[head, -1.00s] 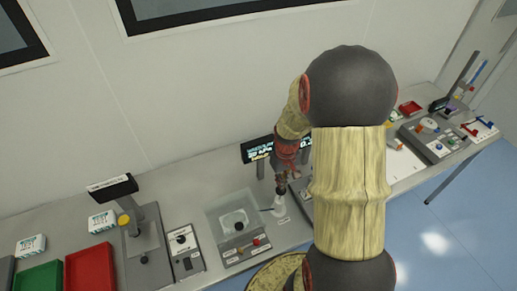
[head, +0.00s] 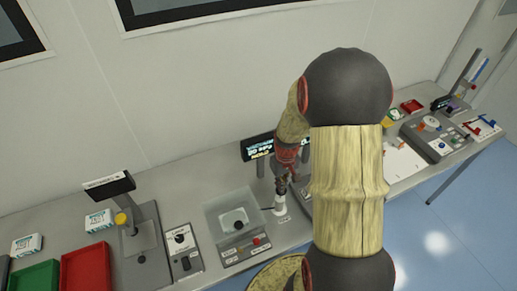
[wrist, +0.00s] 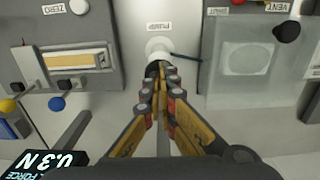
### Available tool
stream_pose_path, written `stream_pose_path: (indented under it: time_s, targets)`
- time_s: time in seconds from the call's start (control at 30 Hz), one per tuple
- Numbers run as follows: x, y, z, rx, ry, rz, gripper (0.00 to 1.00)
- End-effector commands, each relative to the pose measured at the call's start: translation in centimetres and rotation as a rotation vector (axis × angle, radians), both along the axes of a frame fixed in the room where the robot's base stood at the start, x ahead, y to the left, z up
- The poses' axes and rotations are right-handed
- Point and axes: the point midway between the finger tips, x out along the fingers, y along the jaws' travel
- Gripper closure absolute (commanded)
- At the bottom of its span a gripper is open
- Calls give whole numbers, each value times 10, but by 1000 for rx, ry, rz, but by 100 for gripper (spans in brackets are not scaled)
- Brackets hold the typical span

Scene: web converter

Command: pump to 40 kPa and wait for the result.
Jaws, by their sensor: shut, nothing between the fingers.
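The white pump (wrist: 158,47) sits below a PUMP label in the wrist view, with a dark hose leading right. My gripper (wrist: 160,70) is shut and empty, its fingertips at the pump's near edge, seeming to touch it. In the head view, my gripper (head: 281,198) points down at the white pump (head: 281,210), which it partly covers. The clear chamber box (head: 232,205) stands left of it; the wrist view shows a grey box with a round disc (wrist: 248,58). A dark display (head: 257,149) with lit text is partly hidden by my arm, its reading unclear.
A red tray (head: 85,270) and stand (head: 140,240) are at left. More devices (head: 435,135) are at right.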

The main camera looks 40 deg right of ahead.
Motion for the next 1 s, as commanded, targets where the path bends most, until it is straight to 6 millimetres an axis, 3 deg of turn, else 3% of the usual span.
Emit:
stream_pose_path:
  time_s: [0.3,0.5,1.0]
  targets:
    - [-1,0,-20,1,2,0,100]
    - [-1,0,-17,1,2,0,100]
    - [0,0,19,0,1,0,100]
